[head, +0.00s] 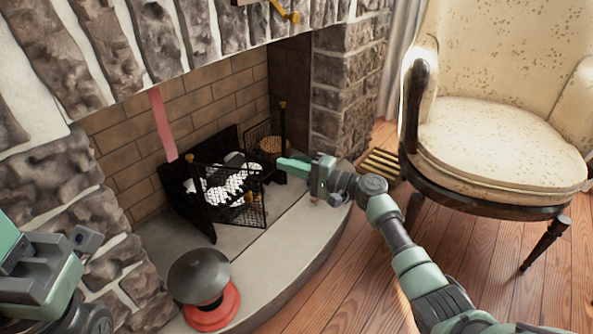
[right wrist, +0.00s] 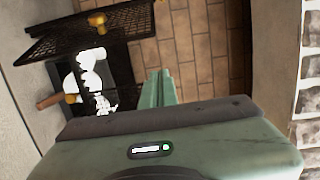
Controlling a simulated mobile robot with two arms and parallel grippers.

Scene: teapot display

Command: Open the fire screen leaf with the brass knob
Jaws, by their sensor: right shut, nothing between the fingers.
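The black mesh fire screen stands in the hearth opening. One mesh leaf (head: 228,208) is in front of the grate with white logs, with a small brass knob (head: 251,197) near its right side. The other leaf (head: 256,138) stands farther back at the right, at an angle. My right gripper (head: 281,162) is shut and empty, pointing left, just right of the front leaf and apart from it. In the right wrist view, its fingers (right wrist: 158,88) are together, and a mesh leaf (right wrist: 70,42) with a brass knob (right wrist: 97,20) is at upper left. My left gripper (head: 40,260) is partly cut off at lower left.
White logs (head: 222,184) lie in the black grate. A dark-topped red object (head: 212,315) stands on the stone hearth at front. A cream armchair (head: 500,140) is at the right, beside a brass floor vent (head: 381,163). Stone walls frame the opening.

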